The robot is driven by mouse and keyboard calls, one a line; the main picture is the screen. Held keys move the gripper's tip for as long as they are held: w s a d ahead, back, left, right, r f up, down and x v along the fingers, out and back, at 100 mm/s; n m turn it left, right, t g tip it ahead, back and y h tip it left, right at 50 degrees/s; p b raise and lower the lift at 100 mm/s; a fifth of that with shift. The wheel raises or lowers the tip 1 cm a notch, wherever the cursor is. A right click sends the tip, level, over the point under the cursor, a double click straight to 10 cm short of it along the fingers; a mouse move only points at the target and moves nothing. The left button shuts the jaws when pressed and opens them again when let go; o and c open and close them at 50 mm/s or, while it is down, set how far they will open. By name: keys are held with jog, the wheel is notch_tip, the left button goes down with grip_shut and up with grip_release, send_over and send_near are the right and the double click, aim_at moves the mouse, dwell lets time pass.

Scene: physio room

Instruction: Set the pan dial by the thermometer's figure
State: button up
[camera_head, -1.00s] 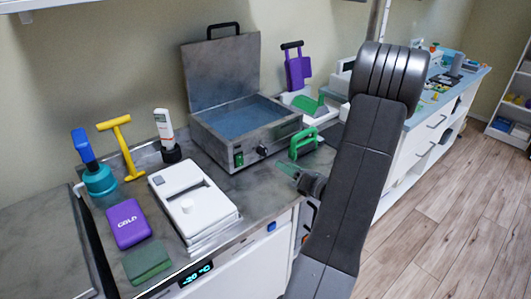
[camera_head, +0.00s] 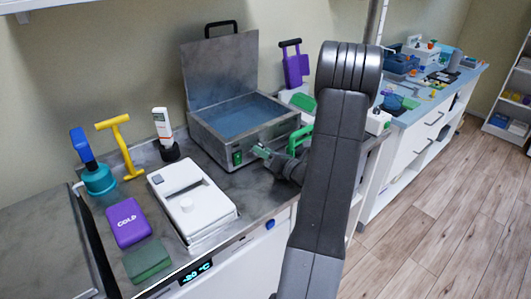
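The pan is a steel box (camera_head: 218,160) with its lid (camera_head: 221,70) standing open and blue-grey liquid inside. A green switch (camera_head: 237,158) is on its front. The pan's black dial, seen to the right of that switch earlier, is now hidden behind my gripper (camera_head: 261,151). The gripper's pale green fingertips are at the dial's place; I cannot tell whether they touch it or how far apart they are. A white upright device (camera_head: 162,124) with a dark foot stands left of the pan; it may be the thermometer, and its figure is too small to read.
A green handle (camera_head: 299,137) stands close behind my gripper. A white box (camera_head: 190,205), a purple cold pack (camera_head: 127,222) and a green pad (camera_head: 147,260) lie on the worktop. A front display (camera_head: 196,272) reads -20 °C.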

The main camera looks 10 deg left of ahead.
jog(key=c, duration=0.6)
jog(key=shift+c, duration=0.2)
jog(key=shift+f+n+b, duration=0.1)
jog(key=shift+n+b, duration=0.2)
jog(key=shift+b, duration=0.05)
jog(key=shift+f+n+b, duration=0.1)
jog(key=shift+n+b, duration=0.7)
jog(key=shift+b, duration=0.3)
jog(key=n+b, duration=0.4)
jog(key=b, duration=0.1)
jog(key=n+b, duration=0.3)
jog(key=b, duration=0.1)
jog(key=shift+h, duration=0.4)
jog(key=shift+r+n+b, duration=0.2)
jog(key=shift+n+b, duration=0.8)
jog(key=shift+n, duration=0.1)
